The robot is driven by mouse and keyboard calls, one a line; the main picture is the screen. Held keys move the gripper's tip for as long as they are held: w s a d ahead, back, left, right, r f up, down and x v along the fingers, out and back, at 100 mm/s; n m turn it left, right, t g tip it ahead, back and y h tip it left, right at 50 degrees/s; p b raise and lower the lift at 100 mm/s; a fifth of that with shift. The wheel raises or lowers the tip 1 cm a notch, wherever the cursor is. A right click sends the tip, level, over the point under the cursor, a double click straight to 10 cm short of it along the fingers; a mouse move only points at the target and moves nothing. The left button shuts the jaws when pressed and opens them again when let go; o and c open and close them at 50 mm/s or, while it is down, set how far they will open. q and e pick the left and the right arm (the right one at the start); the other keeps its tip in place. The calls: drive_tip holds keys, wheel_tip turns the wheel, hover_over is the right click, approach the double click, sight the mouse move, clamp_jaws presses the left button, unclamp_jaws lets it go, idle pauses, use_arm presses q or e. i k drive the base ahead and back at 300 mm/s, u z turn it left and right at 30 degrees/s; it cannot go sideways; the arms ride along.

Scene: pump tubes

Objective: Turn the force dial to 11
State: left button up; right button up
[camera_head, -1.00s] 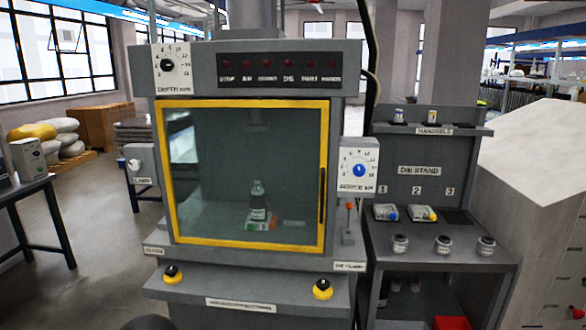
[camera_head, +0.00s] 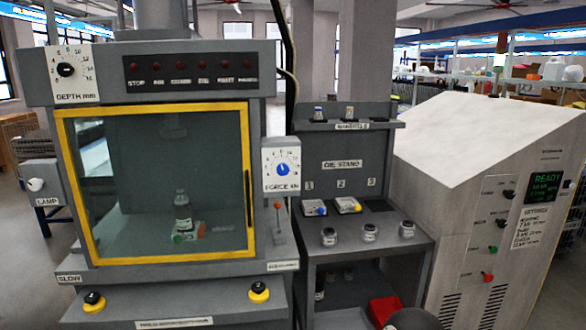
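The force dial (camera_head: 282,170) is a blue round knob on a white scale plate marked FORCE kN. It is fixed to the right side of the press (camera_head: 187,70), beside the yellow-framed door. Its scale numbers and exact pointer reading are too small to tell for sure. Neither of my grippers can be made out, and nothing touches the dial. A dark rounded shape at the bottom right edge may be part of my arm.
The yellow-framed door (camera_head: 248,225) is shut, with a small bottle (camera_head: 182,212) behind its glass. A lever (camera_head: 278,222) hangs below the dial. The die stand (camera_head: 343,150) is to the right, then a sloped console (camera_head: 480,150) with a green READY display (camera_head: 542,190). A depth dial (camera_head: 66,70) is at upper left.

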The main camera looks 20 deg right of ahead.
sight(283, 170)
drive_tip(key=u, duration=0.4)
drive_tip(key=i, duration=1.05)
drive_tip(key=z, duration=0.4)
